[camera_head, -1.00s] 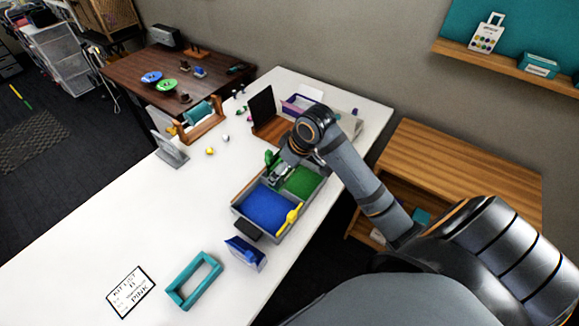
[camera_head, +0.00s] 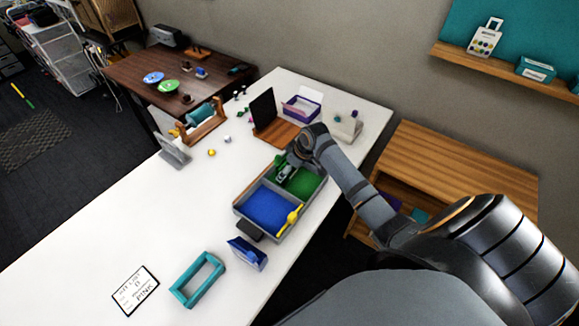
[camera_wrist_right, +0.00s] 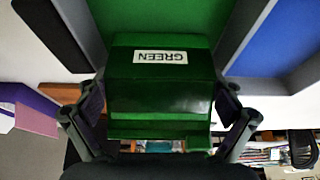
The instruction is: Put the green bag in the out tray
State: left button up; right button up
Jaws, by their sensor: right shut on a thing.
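The green bag (camera_wrist_right: 160,95), with a white label reading GREEN, is between the two fingers of my right gripper (camera_wrist_right: 160,100) in the right wrist view. The gripper is shut on it. In the head view my right gripper (camera_head: 284,172) is over the far part of a grey divided tray (camera_head: 266,236), by its green-floored compartment (camera_head: 305,184). My wrist mostly hides the bag there. Whether the bag touches the compartment floor I cannot tell. I cannot make out which thing is named the out tray. My left gripper is not in view.
The tray's near compartment has a blue floor (camera_head: 262,207), with a yellow piece (camera_head: 291,217) on its edge. A blue container (camera_head: 247,253) and a teal frame (camera_head: 197,279) lie nearer. A dark panel (camera_head: 262,108) and purple-white box (camera_head: 301,106) stand behind. The left tabletop is mostly clear.

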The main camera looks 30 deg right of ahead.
jog(key=shift+f, duration=0.1)
jog(key=o, duration=0.8)
jog(key=v, duration=1.2)
